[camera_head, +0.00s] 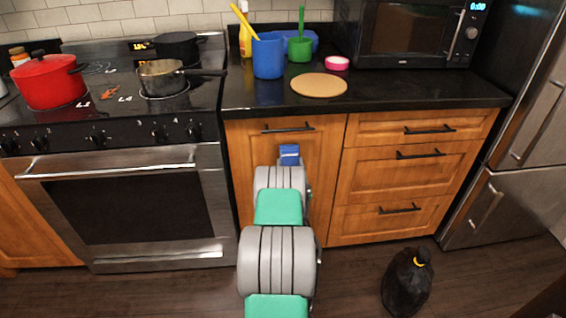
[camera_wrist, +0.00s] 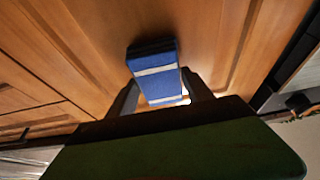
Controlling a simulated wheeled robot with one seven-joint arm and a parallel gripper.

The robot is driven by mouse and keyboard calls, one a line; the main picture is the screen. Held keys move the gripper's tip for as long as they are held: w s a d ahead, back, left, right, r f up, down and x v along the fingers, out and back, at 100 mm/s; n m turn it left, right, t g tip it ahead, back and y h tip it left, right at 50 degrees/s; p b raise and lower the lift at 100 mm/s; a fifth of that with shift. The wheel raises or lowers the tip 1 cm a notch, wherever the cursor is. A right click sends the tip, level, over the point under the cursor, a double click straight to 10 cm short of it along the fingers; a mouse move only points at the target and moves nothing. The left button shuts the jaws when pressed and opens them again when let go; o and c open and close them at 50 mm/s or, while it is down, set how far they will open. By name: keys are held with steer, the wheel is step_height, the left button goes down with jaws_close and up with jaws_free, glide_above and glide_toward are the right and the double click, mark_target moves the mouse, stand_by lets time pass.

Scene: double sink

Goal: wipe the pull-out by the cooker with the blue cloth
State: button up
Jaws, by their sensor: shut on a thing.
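The pull-out by the cooker (camera_head: 324,148) is a tall wooden front with a black bar handle (camera_head: 288,129) near its top; it looks closed. The blue cloth (camera_head: 289,151) shows at the end of my arm, in front of the upper part of this front, just below the handle. In the wrist view the cloth (camera_wrist: 155,75) is blue with pale stripes and sits between the two fingers of my gripper (camera_wrist: 162,96), which is shut on it. The cloth is close to the wood; I cannot tell whether it touches. My arm hides the front's lower middle.
The cooker (camera_head: 130,190) stands at left with a red pot (camera_head: 50,82) and pans on top. Drawers (camera_head: 400,165) are at right, then a steel fridge (camera_head: 520,140). Cups and a round board (camera_head: 319,85) are on the counter.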

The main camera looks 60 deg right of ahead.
steer(key=shift+s+d, duration=0.45)
steer(key=shift+w+a+f+b, duration=0.1)
steer(key=shift+w+a+b, duration=0.9)
steer(key=shift+w, duration=0.1)
steer(key=shift+w+a, duration=0.3)
steer(key=b, duration=0.1)
steer(key=w+a+b, duration=0.1)
steer(key=shift+w+a+f+b, duration=0.1)
steer(key=shift+w+a+b, duration=0.15)
steer(key=shift+b, duration=0.15)
steer(key=shift+w+a+b, duration=0.45)
steer(key=shift+w+b, duration=0.05)
steer(key=shift+b, duration=0.2)
steer(key=shift+r, duration=0.2)
steer(key=shift+s, duration=0.1)
steer(key=shift+s+a, duration=1.95)
steer(key=shift+a, duration=0.3)
